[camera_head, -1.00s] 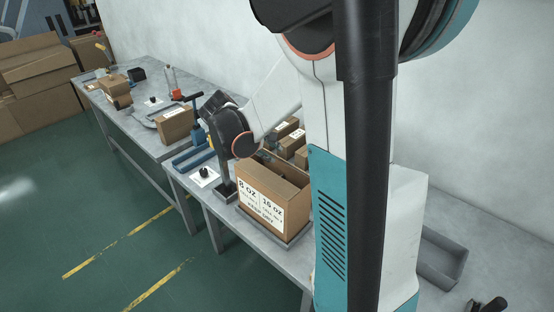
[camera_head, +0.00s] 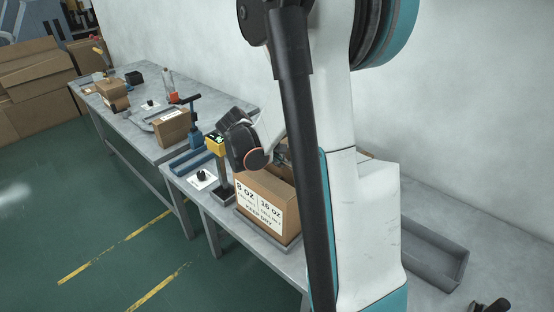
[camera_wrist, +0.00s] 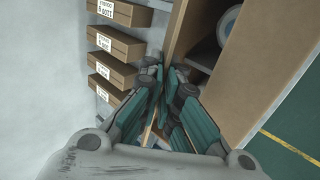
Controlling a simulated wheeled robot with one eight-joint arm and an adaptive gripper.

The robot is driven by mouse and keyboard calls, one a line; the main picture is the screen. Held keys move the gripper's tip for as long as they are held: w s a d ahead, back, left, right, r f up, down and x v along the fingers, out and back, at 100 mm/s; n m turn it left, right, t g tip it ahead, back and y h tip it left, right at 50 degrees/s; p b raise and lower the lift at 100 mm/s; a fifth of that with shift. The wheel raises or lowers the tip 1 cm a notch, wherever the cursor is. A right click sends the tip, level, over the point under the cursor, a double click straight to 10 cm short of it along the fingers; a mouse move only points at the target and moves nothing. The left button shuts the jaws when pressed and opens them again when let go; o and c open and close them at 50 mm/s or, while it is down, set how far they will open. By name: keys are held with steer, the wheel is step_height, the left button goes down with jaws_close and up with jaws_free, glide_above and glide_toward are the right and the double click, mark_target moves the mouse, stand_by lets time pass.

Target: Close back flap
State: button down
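The open cardboard box (camera_head: 252,215) with "8 OZ" and "16 OZ" labels stands on a grey tray at the table's front edge. My gripper (camera_head: 283,150) is above its rear side, partly hidden by my arm. In the wrist view my gripper (camera_wrist: 168,80) has its teal fingers close together at the box's back edge. A thin upright brown panel (camera_wrist: 179,28), seemingly the back flap, runs behind the fingertips. I cannot tell whether they pinch it. The box's outer wall also shows in the wrist view (camera_wrist: 262,60).
Several labelled small boxes (camera_wrist: 115,75) sit close beside the open box. A round pale item (camera_wrist: 228,25) is inside it. A yellow-headed post (camera_head: 215,145) stands left of the box. A grey bin (camera_head: 440,255) is at the right.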

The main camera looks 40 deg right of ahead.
steer(key=shift+f, duration=0.1)
steer(key=f+h+b, duration=0.1)
steer(key=h+b, duration=0.1)
steer(key=b, duration=0.1)
steer(key=shift+a, duration=0.4)
steer(key=h+b, duration=0.2)
steer(key=b, duration=0.1)
steer(key=shift+a+f+b, duration=0.25)
steer(key=shift+f+b, duration=0.05)
steer(key=shift+r+h, duration=0.15)
steer(key=shift+h, duration=0.15)
steer(key=c, duration=1.8)
jaws_free()
steer(key=shift+c, duration=0.2)
